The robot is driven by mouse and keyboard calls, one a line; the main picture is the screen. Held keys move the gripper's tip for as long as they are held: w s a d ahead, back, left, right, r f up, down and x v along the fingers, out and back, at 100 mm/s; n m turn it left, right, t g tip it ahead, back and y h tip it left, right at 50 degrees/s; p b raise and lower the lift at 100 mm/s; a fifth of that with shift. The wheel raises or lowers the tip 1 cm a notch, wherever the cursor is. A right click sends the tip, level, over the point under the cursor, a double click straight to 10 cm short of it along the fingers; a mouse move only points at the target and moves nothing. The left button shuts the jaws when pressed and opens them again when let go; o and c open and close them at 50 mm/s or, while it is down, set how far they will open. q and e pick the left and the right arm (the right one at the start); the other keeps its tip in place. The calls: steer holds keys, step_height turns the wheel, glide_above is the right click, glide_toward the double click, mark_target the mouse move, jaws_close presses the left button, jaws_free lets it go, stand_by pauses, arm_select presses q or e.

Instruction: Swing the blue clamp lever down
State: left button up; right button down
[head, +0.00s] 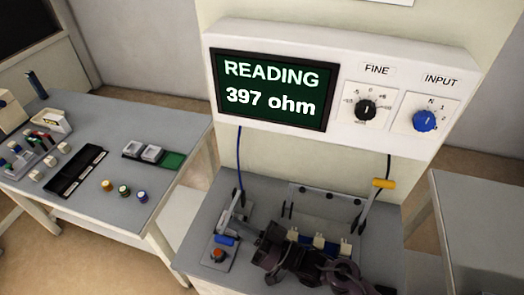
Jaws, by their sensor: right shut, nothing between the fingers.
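The blue clamp lever's grip (226,240) sits low at the left end of the fixture, close above its grey base plate. A pale metal arm rises behind it, and a blue cable runs down there. My dark right gripper (261,238) reaches in from the lower right. Its fingers are shut and empty, just right of the blue grip, with a small gap that is hard to judge. My arm hides part of the fixture's front. My left gripper is out of view.
A yellow-handled lever (383,184) stands raised at the fixture's right. An orange-red button (218,255) is in front of the blue grip. The meter (340,130) above reads 397 ohm. A left table (110,225) holds trays and small parts; another table (480,225) is at right.

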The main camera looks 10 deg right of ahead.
step_height(320, 180, up, 20)
stand_by(0.5)
stand_by(0.5)
